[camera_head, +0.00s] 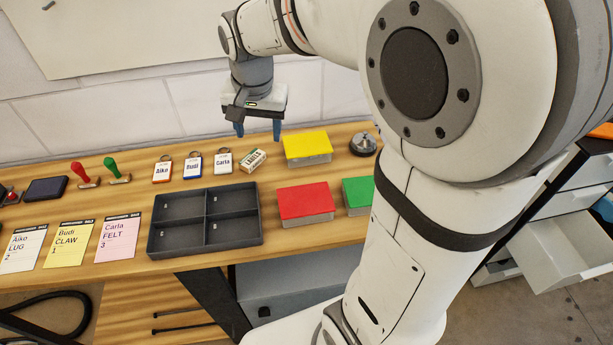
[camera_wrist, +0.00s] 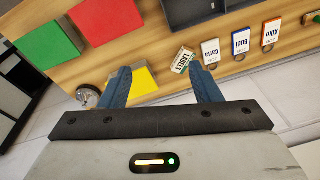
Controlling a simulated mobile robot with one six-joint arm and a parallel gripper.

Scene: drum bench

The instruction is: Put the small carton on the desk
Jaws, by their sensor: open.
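The small carton (camera_head: 253,160) is a white and green box marked LABELS. It lies on the wooden desk (camera_head: 130,198), between the Carla key tag and the yellow box. In the wrist view the carton (camera_wrist: 182,60) shows just beyond the space between the fingers, nearer the right-hand one. My gripper (camera_head: 258,130) is open with nothing between its blue fingers. It hangs over the back of the desk, apart from the carton; its fingers also show in the wrist view (camera_wrist: 161,68).
A yellow box (camera_head: 306,147), red box (camera_head: 305,203), green box (camera_head: 357,194) and bell (camera_head: 362,145) stand around the carton's right side. A dark divided tray (camera_head: 205,220) lies in front. Key tags (camera_head: 192,165), stamps (camera_head: 117,172) and cards (camera_head: 68,243) are left. A wall stands behind.

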